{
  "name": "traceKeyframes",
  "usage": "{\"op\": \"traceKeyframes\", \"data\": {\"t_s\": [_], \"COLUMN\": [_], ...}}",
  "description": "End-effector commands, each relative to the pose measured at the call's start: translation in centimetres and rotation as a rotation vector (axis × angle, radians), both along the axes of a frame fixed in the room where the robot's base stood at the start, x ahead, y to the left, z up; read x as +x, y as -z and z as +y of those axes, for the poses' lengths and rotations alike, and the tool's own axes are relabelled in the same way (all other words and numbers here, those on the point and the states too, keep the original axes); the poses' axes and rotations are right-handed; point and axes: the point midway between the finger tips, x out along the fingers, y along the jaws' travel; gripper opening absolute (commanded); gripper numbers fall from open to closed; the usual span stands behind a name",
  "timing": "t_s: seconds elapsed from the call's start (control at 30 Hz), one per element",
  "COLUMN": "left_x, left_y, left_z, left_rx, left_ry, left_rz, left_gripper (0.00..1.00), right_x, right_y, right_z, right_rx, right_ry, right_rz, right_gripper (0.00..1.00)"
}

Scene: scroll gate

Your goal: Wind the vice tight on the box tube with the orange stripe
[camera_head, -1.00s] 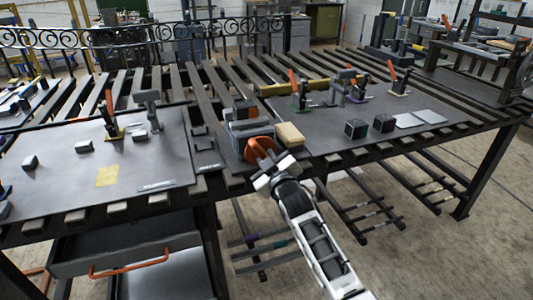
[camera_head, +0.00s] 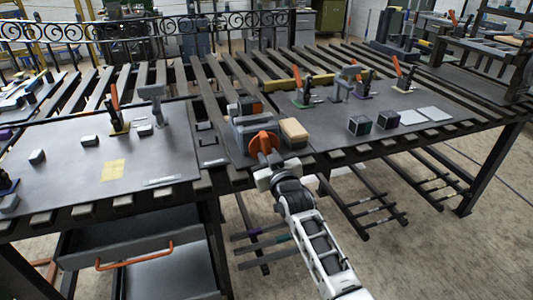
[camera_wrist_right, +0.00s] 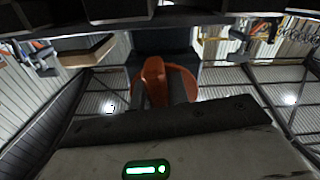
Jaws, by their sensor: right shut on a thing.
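The grey vice (camera_head: 243,134) stands at the front edge of the bench, with an orange round handwheel (camera_head: 264,142) facing me. A grey piece with an orange face (camera_head: 256,109) shows at the top of the vice; this looks like the striped box tube, but how tightly the jaws sit on it is too small to tell. My right gripper (camera_head: 269,160) is at the front of the handwheel, shut on its orange part. In the right wrist view an orange grip (camera_wrist_right: 154,78) stands between the fingers, with the orange disc behind it. My left gripper is out of view.
A tan block (camera_head: 294,131) sits just right of the vice. Dark cubes (camera_head: 359,125) and pale plates (camera_head: 412,117) lie farther right. Toggle clamps (camera_head: 117,122) stand on both plates. An open drawer (camera_head: 135,252) hangs below left.

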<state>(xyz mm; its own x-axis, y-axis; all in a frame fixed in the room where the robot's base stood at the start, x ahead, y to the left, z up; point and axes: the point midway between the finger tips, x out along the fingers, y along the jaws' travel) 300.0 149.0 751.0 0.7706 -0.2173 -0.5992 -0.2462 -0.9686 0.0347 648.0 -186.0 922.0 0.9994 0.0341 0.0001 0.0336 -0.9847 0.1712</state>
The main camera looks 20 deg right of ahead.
Motion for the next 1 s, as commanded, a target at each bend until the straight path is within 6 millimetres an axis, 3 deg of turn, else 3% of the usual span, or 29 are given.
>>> {"op": "traceKeyframes", "data": {"t_s": [0.2, 0.23, 0.3, 0.67, 0.83, 1.0], "left_x": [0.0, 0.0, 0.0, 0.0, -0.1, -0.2], "left_y": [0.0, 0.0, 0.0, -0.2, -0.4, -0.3], "left_z": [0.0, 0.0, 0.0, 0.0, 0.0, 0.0], "left_rx": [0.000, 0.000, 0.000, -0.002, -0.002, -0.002], "left_ry": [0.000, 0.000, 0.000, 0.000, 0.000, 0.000], "left_rz": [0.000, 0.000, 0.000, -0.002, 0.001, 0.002], "left_gripper": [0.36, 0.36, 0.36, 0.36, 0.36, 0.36], "right_x": [-0.2, -0.2, -0.2, -0.6, -3.0, -7.2], "right_y": [0.6, 0.6, 0.6, 0.3, 0.2, 0.4], "right_z": [0.1, 0.1, 0.1, 0.0, -0.1, -0.2], "right_rx": [-0.001, -0.001, -0.001, -0.002, -0.002, -0.001], "right_ry": [-0.001, -0.001, -0.001, 0.000, 0.000, 0.000], "right_rz": [0.013, 0.012, 0.011, 0.005, 0.006, 0.007], "right_gripper": [0.00, 0.25, 0.38, 0.38, 0.38, 0.38]}}
